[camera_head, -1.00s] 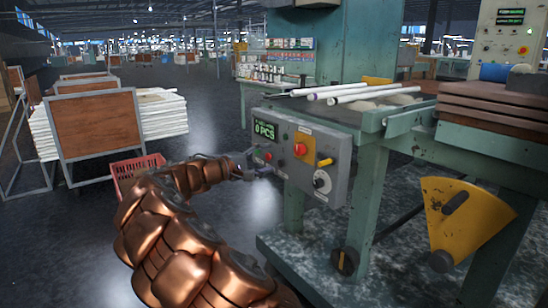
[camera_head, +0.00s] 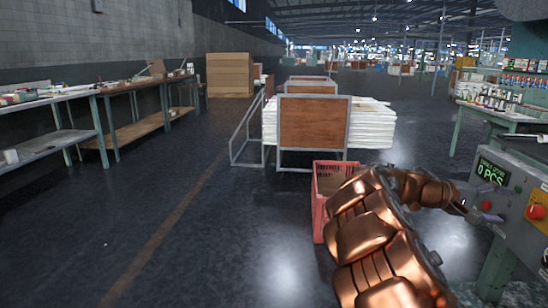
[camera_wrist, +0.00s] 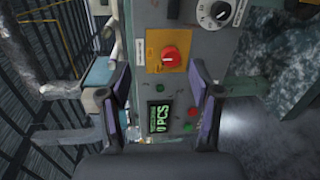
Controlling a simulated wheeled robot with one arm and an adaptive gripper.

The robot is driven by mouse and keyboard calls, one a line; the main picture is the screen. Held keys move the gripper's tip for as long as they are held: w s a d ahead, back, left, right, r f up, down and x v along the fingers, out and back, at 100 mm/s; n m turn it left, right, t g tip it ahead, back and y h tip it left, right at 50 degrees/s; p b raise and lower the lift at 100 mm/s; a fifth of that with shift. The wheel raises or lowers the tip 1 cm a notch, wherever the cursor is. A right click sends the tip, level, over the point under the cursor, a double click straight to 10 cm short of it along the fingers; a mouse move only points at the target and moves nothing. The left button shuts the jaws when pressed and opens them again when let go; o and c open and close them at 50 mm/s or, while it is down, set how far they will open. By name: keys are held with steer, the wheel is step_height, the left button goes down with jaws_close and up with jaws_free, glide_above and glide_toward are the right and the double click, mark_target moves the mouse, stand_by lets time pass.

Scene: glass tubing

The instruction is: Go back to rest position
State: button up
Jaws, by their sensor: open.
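My gripper (camera_head: 473,208) is at the right of the head view, at the end of my copper-coloured arm, close in front of the grey control box (camera_head: 518,200). In the wrist view my gripper (camera_wrist: 155,112) has its two fingers spread wide, with nothing between them but a view of the control box (camera_wrist: 187,25) behind. The box shows a green "0 PCS" display (camera_wrist: 160,116), a red knob (camera_wrist: 171,57) on an orange plate and small buttons. I cannot tell whether a fingertip touches the box.
A red crate (camera_head: 320,215) stands on the floor beside my arm. Behind it is a cart with a brown panel (camera_head: 312,122) and white stacks (camera_head: 370,128). Workbenches (camera_head: 50,95) line the left wall. The floor at centre left is clear.

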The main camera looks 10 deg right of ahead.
steer(key=s+a+r+m+t+y+p, duration=0.15)
steer(key=s+a+r+y+p, duration=0.35)
steer(key=s+a+r+p, duration=0.5)
steer(key=s+a+r+n+y+p, duration=0.1)
steer(key=s+a+y+p, duration=0.2)
steer(key=a, duration=0.7)
steer(key=s+a+r+n+t+y+p, duration=0.1)
steer(key=s+a+n+y+p, duration=0.1)
steer(key=s+a+y+p, duration=0.2)
steer(key=s+a+r+n+t+y+p, duration=0.1)
steer(key=s+a+y+p, duration=0.2)
steer(key=s+a+p, duration=0.5)
steer(key=a+p, duration=0.5)
steer(key=a, duration=0.5)
steer(key=shift+a+r+y+p, duration=0.2)
steer(key=shift+y+p, duration=0.1)
steer(key=shift+p, duration=0.05)
steer(key=shift+s, duration=0.1)
steer(key=shift+c, duration=0.3)
